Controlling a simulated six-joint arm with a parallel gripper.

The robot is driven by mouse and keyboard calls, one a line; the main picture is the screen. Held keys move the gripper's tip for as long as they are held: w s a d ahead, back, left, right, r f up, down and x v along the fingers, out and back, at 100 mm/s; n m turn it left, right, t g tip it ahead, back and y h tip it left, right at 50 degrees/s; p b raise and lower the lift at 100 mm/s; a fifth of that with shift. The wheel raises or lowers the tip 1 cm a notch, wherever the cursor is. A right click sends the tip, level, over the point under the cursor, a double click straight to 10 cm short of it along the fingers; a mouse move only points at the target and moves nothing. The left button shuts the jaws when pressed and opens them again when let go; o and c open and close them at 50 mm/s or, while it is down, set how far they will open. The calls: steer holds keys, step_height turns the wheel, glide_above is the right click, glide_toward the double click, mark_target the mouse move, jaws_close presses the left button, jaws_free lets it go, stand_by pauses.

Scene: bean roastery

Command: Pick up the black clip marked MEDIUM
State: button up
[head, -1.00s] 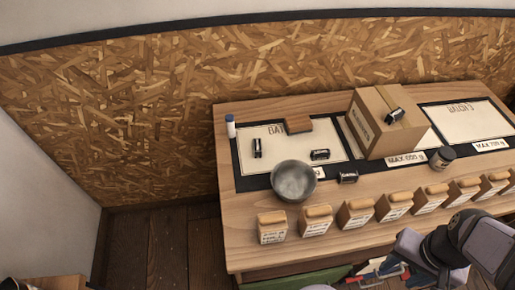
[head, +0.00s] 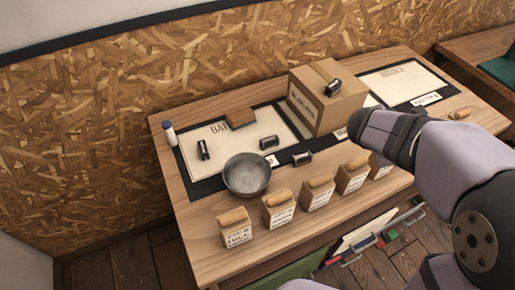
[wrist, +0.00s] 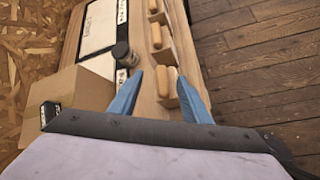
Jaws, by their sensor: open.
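Several black clips show in the head view: one on the board at left (head: 203,149), one on the board near the bowl (head: 269,142), one at the board's front edge (head: 302,158) and one on top of the cardboard box (head: 333,87). Their markings are too small to read, so I cannot tell which says MEDIUM. The clip on the box also shows in the wrist view (wrist: 49,112), left of my gripper. My gripper (wrist: 160,72) is open and empty, its blue fingers above the row of small bags. In the head view my arm hides its fingers.
The cardboard box (head: 312,112) stands tall on the table (head: 200,225). A metal bowl (head: 247,177), a brown block (head: 240,118) and a white bottle with a blue cap (head: 170,134) are nearby. Small bags (head: 279,211) line the front.

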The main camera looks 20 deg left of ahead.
steer(key=w+a+r+n+t+y+b, duration=0.1)
steer(key=w+a+r+n+t+y, duration=0.15)
steer(key=a+n, duration=0.4)
steer(key=w+a+r+n+t+y, duration=0.15)
steer(key=w+a+n, duration=0.25)
steer(key=a, duration=0.6)
steer(key=s+a+f+n+y, duration=0.1)
steer(key=s+a+n+y, duration=0.2)
steer(key=a, duration=0.6)
steer(key=s+a+f+n+y, duration=0.15)
steer(key=s+a, duration=0.25)
steer(key=a, duration=0.4)
steer(key=n+g+y, duration=0.3)
steer(key=n, duration=0.2)
glide_toward(202, 147)
step_height(202, 147, up, 6)
steer(key=w+a, duration=0.1)
steer(key=w, duration=0.1)
step_height(202, 147, down, 8)
steer(key=shift+s+a+f+b, duration=0.1)
steer(key=shift+s+f+b, duration=0.1)
steer(key=shift+b, duration=0.85)
steer(key=shift+w+a, duration=0.25)
steer(key=shift+w, duration=0.2)
steer(key=shift+w+a+f+p, duration=0.3)
steer(key=shift+w+a, duration=0.05)
steer(key=shift+w, duration=0.1)
